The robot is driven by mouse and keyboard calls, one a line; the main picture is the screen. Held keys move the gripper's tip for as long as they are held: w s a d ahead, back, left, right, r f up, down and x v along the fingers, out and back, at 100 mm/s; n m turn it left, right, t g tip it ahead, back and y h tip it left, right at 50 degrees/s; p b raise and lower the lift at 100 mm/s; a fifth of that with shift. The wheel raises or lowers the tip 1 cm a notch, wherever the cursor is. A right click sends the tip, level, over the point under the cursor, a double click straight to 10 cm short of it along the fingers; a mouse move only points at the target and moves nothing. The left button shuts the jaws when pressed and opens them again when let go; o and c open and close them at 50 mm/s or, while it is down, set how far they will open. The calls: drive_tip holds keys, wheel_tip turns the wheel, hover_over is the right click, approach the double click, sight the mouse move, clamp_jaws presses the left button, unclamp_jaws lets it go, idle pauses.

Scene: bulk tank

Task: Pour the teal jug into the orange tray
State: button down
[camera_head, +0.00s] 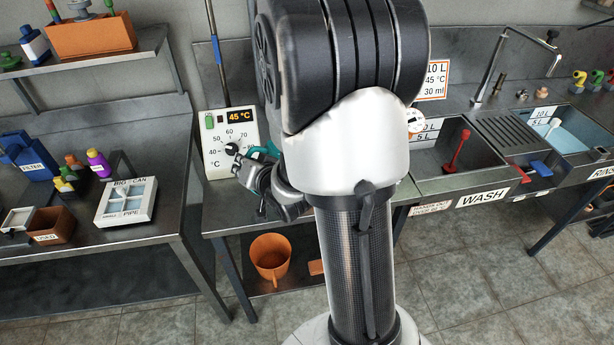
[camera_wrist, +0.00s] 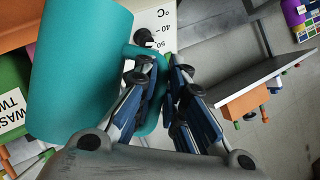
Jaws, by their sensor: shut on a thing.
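The teal jug (camera_wrist: 75,75) fills the left of the wrist view, with its handle (camera_wrist: 155,110) between my fingers. My gripper (camera_wrist: 165,68) is shut on that handle. In the head view only a bit of the teal jug (camera_head: 270,149) shows, beside my gripper (camera_head: 250,172) in front of the temperature panel; my arm hides the rest. I cannot tell the jug's contents or exact tilt. An orange tray-like box (camera_head: 95,36) holding brushes and bottles stands on the upper left shelf. I cannot tell whether it is the orange tray; no other clear one shows.
The temperature panel (camera_head: 231,140) stands close behind my gripper. The wash sink (camera_head: 450,160) is right of my arm. An orange bucket (camera_head: 271,258) sits below the counter.

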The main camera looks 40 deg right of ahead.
drive_tip(key=shift+s+d+f+m+y+p, duration=0.1)
drive_tip(key=shift+d+f+m+y+p, duration=0.15)
drive_tip(key=shift+d+m+p, duration=0.25)
drive_tip(key=shift+d+r+m+t+y+p, duration=0.3)
drive_tip(key=shift+y+p, duration=0.15)
drive_tip(key=shift+p, duration=0.2)
drive_tip(key=shift+d, duration=0.1)
drive_tip(key=shift+s+d+r+m+t+y+p, duration=0.1)
drive_tip(key=shift+s+d+m+t+y+p, duration=0.15)
drive_tip(key=shift+d+m+y+p, duration=0.25)
drive_tip(key=shift+s+d+r+m+t+y+p, duration=0.15)
drive_tip(key=shift+d+m+t+y+p, duration=0.2)
drive_tip(key=shift+d+m, duration=0.35)
drive_tip(key=shift+d+f, duration=0.1)
drive_tip(key=shift+d, duration=0.15)
idle(0.4)
